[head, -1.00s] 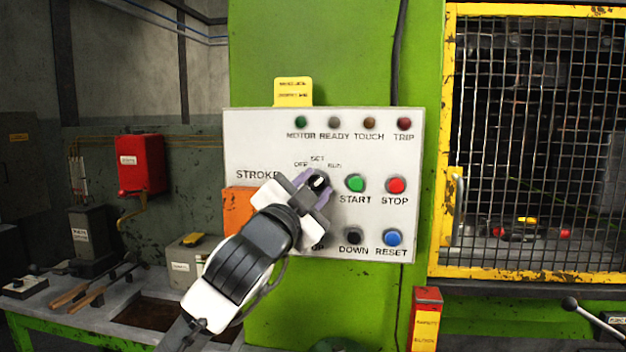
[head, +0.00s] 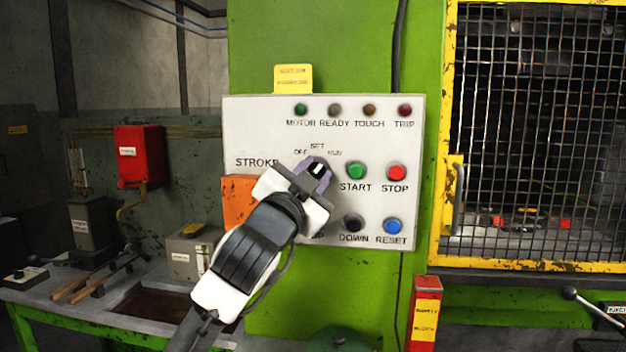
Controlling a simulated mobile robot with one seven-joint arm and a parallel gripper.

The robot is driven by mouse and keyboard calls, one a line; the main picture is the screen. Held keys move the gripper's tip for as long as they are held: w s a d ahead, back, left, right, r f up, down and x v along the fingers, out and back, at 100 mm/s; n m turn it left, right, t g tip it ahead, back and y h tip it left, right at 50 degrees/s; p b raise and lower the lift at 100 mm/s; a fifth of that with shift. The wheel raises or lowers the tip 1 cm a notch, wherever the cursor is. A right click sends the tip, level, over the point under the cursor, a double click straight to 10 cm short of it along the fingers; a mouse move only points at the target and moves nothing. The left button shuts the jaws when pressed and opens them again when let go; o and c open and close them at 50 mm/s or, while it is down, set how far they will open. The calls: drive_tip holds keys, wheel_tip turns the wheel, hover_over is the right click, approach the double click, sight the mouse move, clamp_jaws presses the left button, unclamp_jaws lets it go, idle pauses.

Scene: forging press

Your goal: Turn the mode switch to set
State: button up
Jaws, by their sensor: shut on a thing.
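The mode switch (head: 317,169) is a black knob with a white pointer mark on the white control panel (head: 250,135). The labels OFF, SET and RUN arc above it. The white mark points up, tilted slightly right; which label it lines up with is hard to tell exactly. My gripper (head: 314,172) is shut on the switch knob, with its purple-grey fingers on either side. My gripper and arm come from the lower left and hide the panel's lower left part.
The green START button (head: 356,170) and red STOP button (head: 396,172) sit right of my gripper. The black DOWN button (head: 353,223) and blue RESET button (head: 393,226) are below. A mesh guard (head: 456,110) with a yellow frame stands at the right, a workbench (head: 60,308) at the left.

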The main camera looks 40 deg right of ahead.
drive_tip(key=n+t, duration=0.1)
drive_tip(key=n, duration=0.1)
drive_tip(key=n+t+b, duration=0.1)
drive_tip(key=n, duration=0.1)
drive_tip(key=shift+s+d+f+n+y, duration=0.1)
drive_tip(key=shift+f+n+y, duration=0.05)
drive_tip(key=shift+n+y, duration=0.15)
drive_tip(key=shift+n+t+y+b, duration=0.35)
drive_tip(key=shift+n+t, duration=0.4)
drive_tip(key=shift+n, duration=0.65)
drive_tip(key=shift+n+t+y+b, duration=0.1)
drive_tip(key=shift+n+t+y, duration=0.5)
drive_tip(key=shift+n, duration=1.1)
drive_tip(key=o, duration=0.6)
drive_tip(key=b+v, duration=0.4)
drive_tip(key=v, duration=0.9)
drive_tip(key=shift+s+a+f+b, duration=0.2)
drive_tip(key=shift+a+f+b, duration=0.05)
drive_tip(key=shift+f+b, duration=0.05)
